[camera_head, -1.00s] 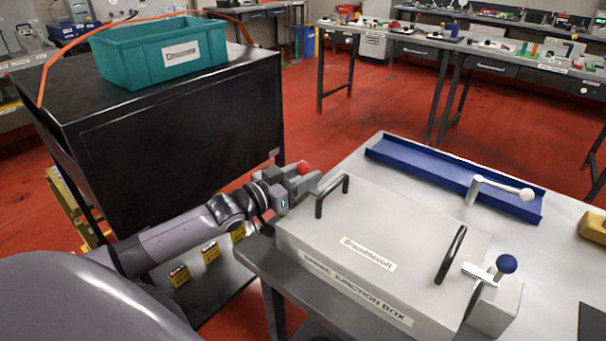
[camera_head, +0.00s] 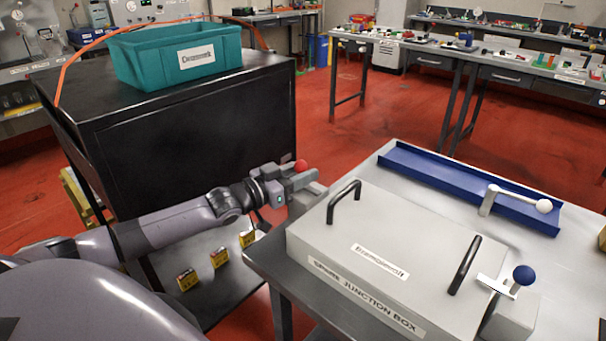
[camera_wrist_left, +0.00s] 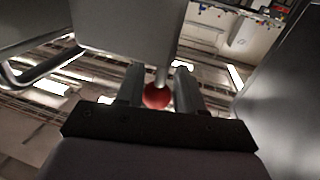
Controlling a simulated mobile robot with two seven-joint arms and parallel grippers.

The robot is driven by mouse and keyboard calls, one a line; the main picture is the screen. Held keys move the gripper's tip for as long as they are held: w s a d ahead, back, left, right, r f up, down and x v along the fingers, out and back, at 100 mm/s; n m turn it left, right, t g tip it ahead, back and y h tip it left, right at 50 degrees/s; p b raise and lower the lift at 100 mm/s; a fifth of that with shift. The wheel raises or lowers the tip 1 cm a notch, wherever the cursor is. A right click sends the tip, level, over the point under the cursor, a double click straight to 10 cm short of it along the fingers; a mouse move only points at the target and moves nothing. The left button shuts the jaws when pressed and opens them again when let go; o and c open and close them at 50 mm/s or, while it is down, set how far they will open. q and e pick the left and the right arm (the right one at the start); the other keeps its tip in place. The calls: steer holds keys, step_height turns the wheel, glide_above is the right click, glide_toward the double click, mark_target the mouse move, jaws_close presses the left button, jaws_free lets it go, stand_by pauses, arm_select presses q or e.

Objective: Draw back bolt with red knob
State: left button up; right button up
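The grey junction box (camera_head: 345,225) sits on a light table and carries two dark handles. The red knob (camera_head: 301,165) shows beyond the box's far left corner. My left gripper (camera_head: 299,175) is at this knob, beside the box. The bolt itself is mostly hidden by the gripper. A blue knob (camera_head: 523,275) stands on a lever at the box's right side. My right gripper is out of view.
A blue channel tray (camera_head: 430,172) lies behind the box, with a white-knobbed lever (camera_head: 543,206) near it. Yellow blocks (camera_head: 219,258) sit on a low shelf below the arm.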

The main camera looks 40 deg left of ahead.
arm_select(q)
steer(key=shift+o, duration=1.2)
steer(key=shift+a, duration=0.15)
steer(key=v, duration=0.7)
steer(key=shift+s+r, duration=0.1)
